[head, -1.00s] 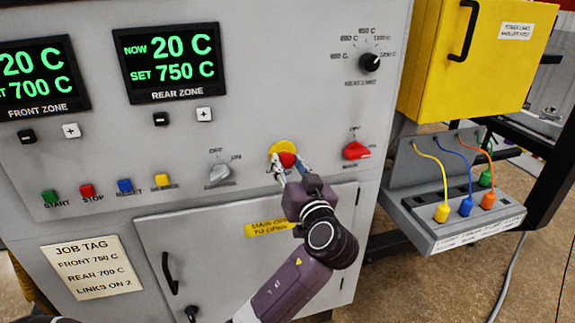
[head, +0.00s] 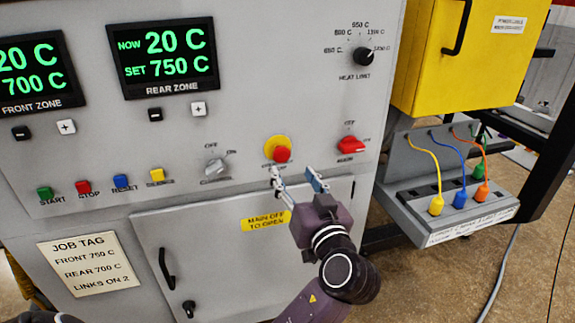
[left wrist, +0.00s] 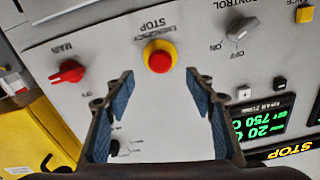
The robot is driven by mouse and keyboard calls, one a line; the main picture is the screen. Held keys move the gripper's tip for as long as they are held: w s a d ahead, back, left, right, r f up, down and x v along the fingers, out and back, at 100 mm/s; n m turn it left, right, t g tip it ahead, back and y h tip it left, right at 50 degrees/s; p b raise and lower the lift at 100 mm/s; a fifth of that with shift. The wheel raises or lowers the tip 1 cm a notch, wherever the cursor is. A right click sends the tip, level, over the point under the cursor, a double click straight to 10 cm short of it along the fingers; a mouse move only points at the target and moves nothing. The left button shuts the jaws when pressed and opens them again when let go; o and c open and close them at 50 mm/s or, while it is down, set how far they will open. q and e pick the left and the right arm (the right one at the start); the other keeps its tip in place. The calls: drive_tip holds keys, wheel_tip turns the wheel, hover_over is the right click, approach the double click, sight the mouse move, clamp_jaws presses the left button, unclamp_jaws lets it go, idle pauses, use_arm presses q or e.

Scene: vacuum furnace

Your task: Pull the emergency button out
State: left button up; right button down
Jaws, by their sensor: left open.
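The emergency button (head: 282,154) is a red mushroom knob on a round yellow base, set in the grey furnace panel. In the left wrist view the emergency button (left wrist: 159,60) lies beyond the fingertips, between their lines, with its EMERGENCY STOP label beside it. My left gripper (head: 295,178) is open and empty, just below and in front of the button, apart from it. Its blue-padded fingers show on both sides in the left wrist view (left wrist: 157,88). My right gripper is not in view.
A red main switch (head: 350,145) is right of the button and a grey control switch (head: 214,165) is left. A door (head: 190,250) with a black handle lies below. A yellow cabinet (head: 470,60) and a link box with coloured plugs (head: 450,225) stand at right.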

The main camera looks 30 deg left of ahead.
use_arm(q)
drive_tip(key=v, duration=0.4)
idle(0.4)
